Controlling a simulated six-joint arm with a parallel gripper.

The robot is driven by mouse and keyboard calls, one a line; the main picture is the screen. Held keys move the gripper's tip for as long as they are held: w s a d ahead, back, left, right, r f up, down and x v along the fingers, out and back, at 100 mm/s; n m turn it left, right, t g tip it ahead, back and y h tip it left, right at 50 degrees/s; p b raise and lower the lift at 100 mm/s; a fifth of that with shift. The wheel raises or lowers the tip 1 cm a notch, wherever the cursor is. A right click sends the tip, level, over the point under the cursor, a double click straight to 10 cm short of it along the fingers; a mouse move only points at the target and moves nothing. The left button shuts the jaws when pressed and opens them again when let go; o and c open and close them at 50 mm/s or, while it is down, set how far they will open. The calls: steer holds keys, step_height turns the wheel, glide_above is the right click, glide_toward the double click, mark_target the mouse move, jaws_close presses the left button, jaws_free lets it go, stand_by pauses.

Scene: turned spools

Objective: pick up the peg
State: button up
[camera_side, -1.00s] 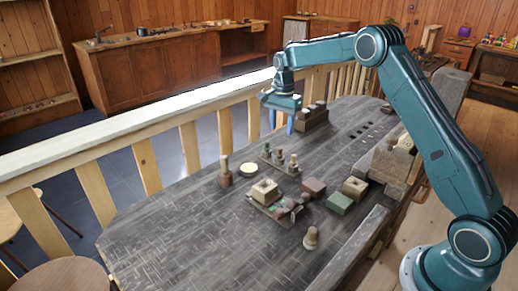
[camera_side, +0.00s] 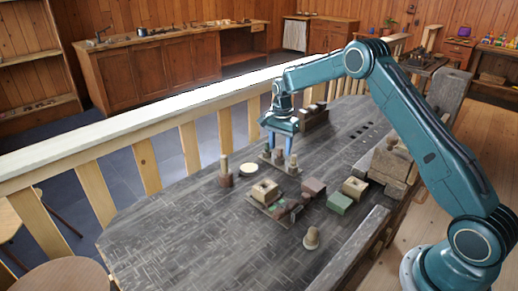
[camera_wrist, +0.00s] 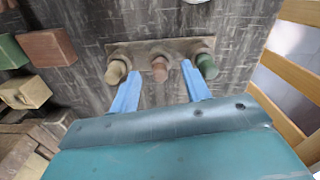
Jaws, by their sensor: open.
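A small wooden rack (camera_side: 287,171) holds three upright pegs in a row. In the wrist view the rack (camera_wrist: 135,47) carries a tan peg (camera_wrist: 116,71), a reddish-brown peg (camera_wrist: 159,69) in the middle and a green peg (camera_wrist: 207,66). My gripper (camera_side: 280,151) is above the rack, pointing down. In the wrist view its two blue fingers (camera_wrist: 161,72) are spread on either side of the reddish-brown peg, with gaps to it. They are open and hold nothing. Whether the fingertips are level with the peg's top, I cannot tell.
A turned post (camera_side: 225,172) and a pale disc (camera_side: 248,169) stand to the left. A block with a hole (camera_side: 264,190), a brown block (camera_side: 313,187), a green block (camera_side: 339,203) and a small spool (camera_side: 311,238) are nearer. The table's left front is clear.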

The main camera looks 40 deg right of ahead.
steer(key=shift+f, duration=0.95)
jaws_close()
